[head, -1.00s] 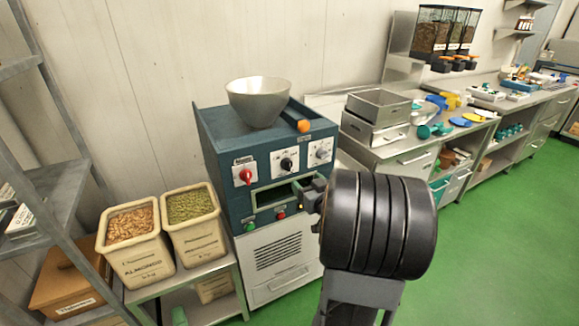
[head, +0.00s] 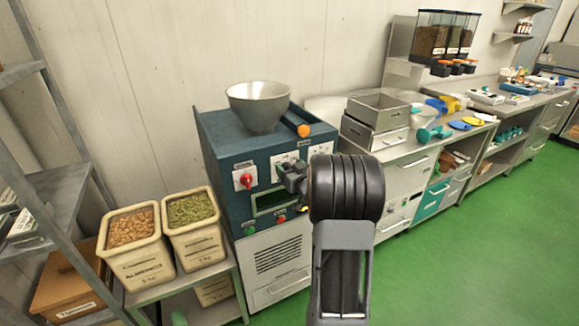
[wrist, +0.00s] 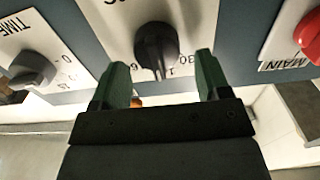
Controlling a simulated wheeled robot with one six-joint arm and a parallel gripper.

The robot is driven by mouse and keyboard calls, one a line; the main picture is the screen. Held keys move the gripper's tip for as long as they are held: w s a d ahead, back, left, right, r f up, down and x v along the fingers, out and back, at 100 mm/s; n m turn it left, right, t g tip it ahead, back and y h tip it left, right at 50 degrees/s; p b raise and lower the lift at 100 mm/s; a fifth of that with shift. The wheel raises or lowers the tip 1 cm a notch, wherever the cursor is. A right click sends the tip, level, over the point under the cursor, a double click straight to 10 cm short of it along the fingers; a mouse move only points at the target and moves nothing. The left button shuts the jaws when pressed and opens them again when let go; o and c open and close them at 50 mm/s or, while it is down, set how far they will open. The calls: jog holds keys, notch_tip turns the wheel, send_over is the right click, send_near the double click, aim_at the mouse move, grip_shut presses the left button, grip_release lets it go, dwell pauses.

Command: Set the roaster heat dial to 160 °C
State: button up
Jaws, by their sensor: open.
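The roaster (head: 228,160) is a dark teal cabinet with white dial plates on its front. The black heat dial (wrist: 157,46) sits on the middle plate in the wrist view, with parts of its scale showing, among them "130" cut off and a "6". In the head view my arm hides most of this dial. My gripper (wrist: 157,90) is open, its two green fingers apart on either side below the dial, not visibly touching it. In the head view my gripper (head: 294,182) is in front of the roaster's panel at the middle plate.
The red main knob (head: 245,180) is left of the heat dial; it shows at right in the wrist view (wrist: 309,32). The grey timer knob (wrist: 35,72) is on the other side.

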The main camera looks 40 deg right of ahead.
jog(key=shift+w, duration=0.4)
jog(key=c, duration=0.8)
jog(key=shift+d, duration=0.15)
jog(key=shift+c, duration=0.7)
jog(key=shift+m, duration=0.3)
jog(key=m, duration=0.3)
jog(key=m+p, duration=0.1)
jog(key=shift+d+m, duration=0.3)
jog(key=shift+s+d+f+m+p, duration=0.1)
jog(key=shift+m+p, duration=0.1)
jog(key=shift+m, duration=0.55)
jog(key=shift+w+d+f+m+p, duration=0.1)
jog(key=shift+m+p, duration=0.1)
jog(key=shift+m, duration=0.5)
jog(key=shift+s+d+f+m+p, duration=0.1)
jog(key=shift+m+p, duration=0.1)
jog(key=shift+m, duration=0.85)
